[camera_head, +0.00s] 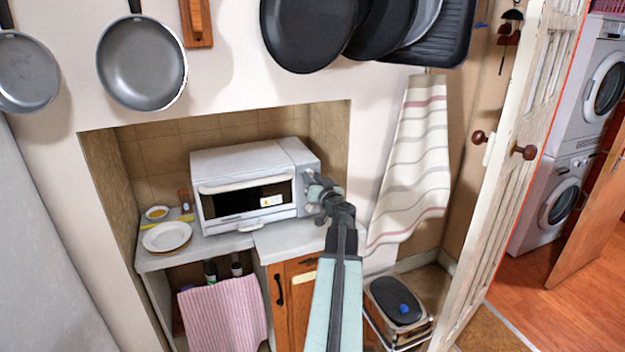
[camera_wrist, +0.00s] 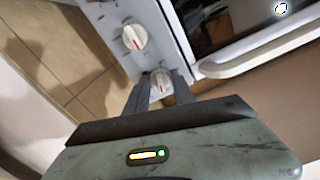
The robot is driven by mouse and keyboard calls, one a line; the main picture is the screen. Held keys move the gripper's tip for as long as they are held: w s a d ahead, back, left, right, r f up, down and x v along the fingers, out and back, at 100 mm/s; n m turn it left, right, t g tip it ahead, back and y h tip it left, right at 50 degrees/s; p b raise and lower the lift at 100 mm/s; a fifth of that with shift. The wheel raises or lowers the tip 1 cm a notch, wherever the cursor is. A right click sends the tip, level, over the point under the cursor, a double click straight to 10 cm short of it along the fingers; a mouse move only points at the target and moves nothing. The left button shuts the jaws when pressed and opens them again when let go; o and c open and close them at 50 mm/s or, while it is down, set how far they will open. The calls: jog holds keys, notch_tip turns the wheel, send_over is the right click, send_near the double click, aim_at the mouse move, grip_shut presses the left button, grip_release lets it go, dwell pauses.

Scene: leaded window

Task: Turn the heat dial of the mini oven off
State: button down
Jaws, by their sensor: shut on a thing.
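The mini oven (camera_head: 245,186) is white and stands on the counter in the wall recess, its door closed. Its dials are on the panel right of the door. My gripper (camera_head: 318,190) is at that panel and covers part of it. In the wrist view my gripper (camera_wrist: 159,86) has its fingers on either side of a white dial (camera_wrist: 160,77), shut on it. This dial is near the door handle's end of the panel and has a red mark. Another white dial (camera_wrist: 133,37) with a red mark is free beside it. No lettering can be read.
A striped towel (camera_head: 412,160) hangs to the right. Pans (camera_head: 142,62) hang above. A bin (camera_head: 396,302) stands low right, near an open door (camera_head: 500,170).

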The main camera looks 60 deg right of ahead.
jog(key=shift+s+n, duration=0.1)
jog(key=shift+n, duration=1.4)
jog(key=c, duration=1.1)
grip_release()
jog(key=v, duration=0.7)
jog(key=shift+s+a, duration=0.25)
